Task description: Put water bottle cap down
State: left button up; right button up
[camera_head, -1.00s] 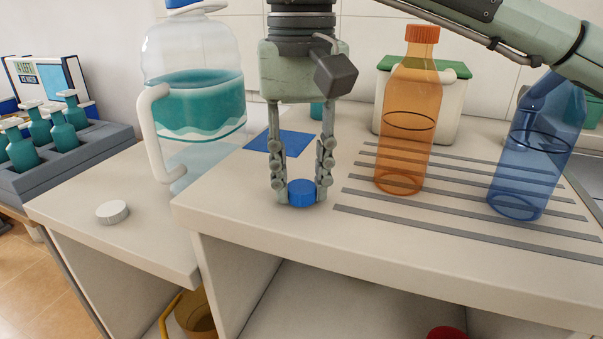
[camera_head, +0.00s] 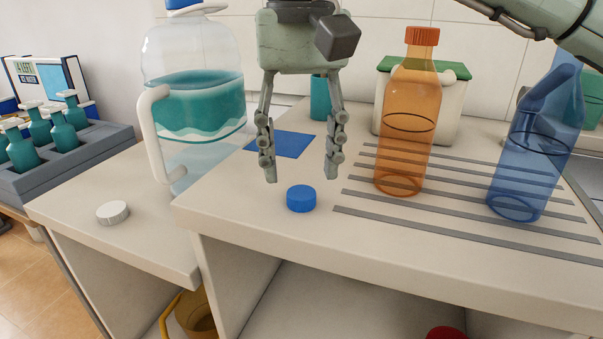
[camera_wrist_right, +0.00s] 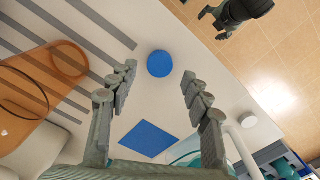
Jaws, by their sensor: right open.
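The blue bottle cap (camera_head: 301,198) lies on the pale countertop (camera_head: 330,245) near its front edge. It also shows in the right wrist view (camera_wrist_right: 160,64), beyond and between the fingertips. My right gripper (camera_head: 302,178) is open and empty, just above and behind the cap, apart from it. The blue bottle (camera_head: 540,150) stands at the right with no cap on its open top visible. The orange bottle (camera_head: 408,120) with an orange cap stands to its left. My left gripper does not show in the head view.
A large jug (camera_head: 194,100) of teal liquid stands at the left. A white cap (camera_head: 112,212) lies on the lower side counter. A blue square (camera_head: 280,144) is behind the gripper. Grey strips (camera_head: 450,221) run under the bottles. A green-lidded container (camera_head: 452,115) stands behind.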

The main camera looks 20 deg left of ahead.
aim_at(301, 193)
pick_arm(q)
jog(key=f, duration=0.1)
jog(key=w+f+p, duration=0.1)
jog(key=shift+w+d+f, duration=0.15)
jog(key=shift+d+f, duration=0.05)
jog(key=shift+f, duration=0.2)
pick_arm(e)
notch_tip(301, 193, up, 9)
jog(key=shift+r, duration=0.15)
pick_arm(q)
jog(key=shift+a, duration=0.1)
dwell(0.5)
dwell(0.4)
